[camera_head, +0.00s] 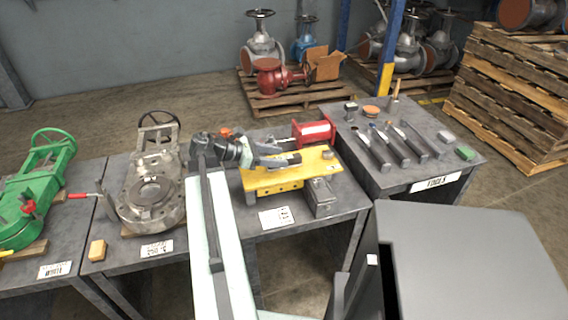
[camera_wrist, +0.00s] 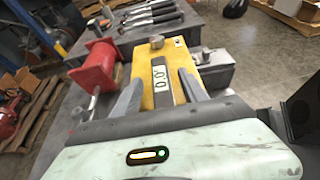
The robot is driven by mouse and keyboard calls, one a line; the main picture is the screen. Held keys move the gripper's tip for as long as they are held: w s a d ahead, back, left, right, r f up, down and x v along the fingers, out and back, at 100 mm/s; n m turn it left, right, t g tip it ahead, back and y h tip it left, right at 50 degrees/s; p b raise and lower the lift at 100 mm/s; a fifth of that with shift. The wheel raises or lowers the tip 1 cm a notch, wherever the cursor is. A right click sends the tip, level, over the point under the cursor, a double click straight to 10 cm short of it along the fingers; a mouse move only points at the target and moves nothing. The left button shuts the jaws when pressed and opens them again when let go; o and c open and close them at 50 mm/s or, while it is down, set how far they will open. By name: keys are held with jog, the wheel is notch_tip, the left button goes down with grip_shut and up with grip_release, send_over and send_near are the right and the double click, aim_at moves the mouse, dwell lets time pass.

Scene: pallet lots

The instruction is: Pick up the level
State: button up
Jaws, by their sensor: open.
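The level is a dark bar with a pale display reading about 0.0 (camera_wrist: 159,79). It lies on a yellow plate (camera_wrist: 146,55), seen between my fingers in the wrist view. In the head view the level (camera_head: 293,158) shows as a small dark piece just past my fingertips on the yellow plate (camera_head: 262,181). My gripper (camera_wrist: 158,80) is open, one finger on each side of the level, with gaps visible. In the head view my gripper (camera_head: 276,155) hides part of the plate. Whether the fingertips are at the level's height I cannot tell.
A red spool-shaped part (camera_head: 313,129) stands behind the plate, and a grey block (camera_head: 320,197) in front. A metal valve (camera_head: 152,190) is to the left. The right table (camera_head: 420,173) holds several hand tools (camera_head: 392,143).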

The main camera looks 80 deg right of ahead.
aim_at(285, 157)
jog(key=x, duration=0.3)
jog(key=shift+s+f+b, duration=0.1)
jog(key=shift+f+b, duration=0.05)
jog(key=shift+b, duration=0.25)
grip_shut()
